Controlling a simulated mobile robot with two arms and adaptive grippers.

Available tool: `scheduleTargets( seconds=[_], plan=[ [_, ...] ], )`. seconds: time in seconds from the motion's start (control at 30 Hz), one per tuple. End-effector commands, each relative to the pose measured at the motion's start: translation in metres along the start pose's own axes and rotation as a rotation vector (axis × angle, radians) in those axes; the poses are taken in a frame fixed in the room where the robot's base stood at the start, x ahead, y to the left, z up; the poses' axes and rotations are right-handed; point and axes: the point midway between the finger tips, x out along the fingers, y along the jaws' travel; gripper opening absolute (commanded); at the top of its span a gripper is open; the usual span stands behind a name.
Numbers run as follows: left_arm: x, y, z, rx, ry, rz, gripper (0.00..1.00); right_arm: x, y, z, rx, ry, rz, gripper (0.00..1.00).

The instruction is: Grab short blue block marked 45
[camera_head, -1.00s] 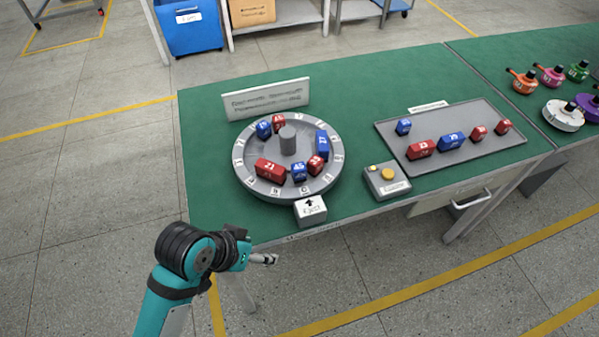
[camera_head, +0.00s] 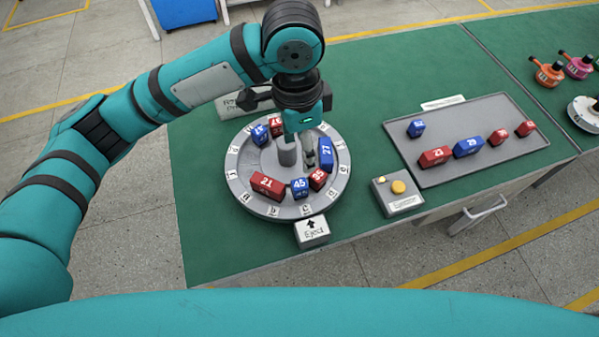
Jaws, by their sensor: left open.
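The short blue block marked 45 (camera_head: 299,187) sits on the front part of the round grey hub (camera_head: 242,196), between a long red block marked 21 (camera_head: 267,185) and a short red block marked 35 (camera_head: 318,179). My left gripper (camera_head: 318,160) is open above the hub, pointing down. Its fingers are just right of the centre post (camera_head: 288,152), near the long blue block marked 27 (camera_head: 326,153), and behind the 45 block. My left arm hides part of the back of the hub. My right gripper is not in view.
An Eject block (camera_head: 312,232) stands in front of the hub. A button box (camera_head: 398,194) is to its right. A grey tray (camera_head: 470,115) holds several red and blue blocks. Coloured round parts (camera_head: 547,74) stand at the far right. Green tabletop (camera_head: 215,245) is bare at the front left.

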Motion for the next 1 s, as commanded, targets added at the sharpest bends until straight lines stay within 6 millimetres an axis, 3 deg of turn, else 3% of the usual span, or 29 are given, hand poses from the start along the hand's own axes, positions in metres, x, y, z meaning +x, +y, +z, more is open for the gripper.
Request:
scheduleTargets(
  seconds=[0.17,0.43,0.7,1.0],
  plan=[
    [-0.005,-0.008,0.007,-0.001,-0.055,-0.019,0.56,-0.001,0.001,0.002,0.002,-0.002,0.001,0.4],
    [0.047,-0.008,0.01,-0.002,-0.058,-0.015,0.56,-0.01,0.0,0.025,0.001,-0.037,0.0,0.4],
    [0.098,-0.009,0.012,-0.002,-0.055,-0.017,0.56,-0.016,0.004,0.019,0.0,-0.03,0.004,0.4],
    [0.121,-0.009,0.013,-0.001,-0.055,-0.017,0.56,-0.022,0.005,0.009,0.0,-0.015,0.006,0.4]
  ],
)
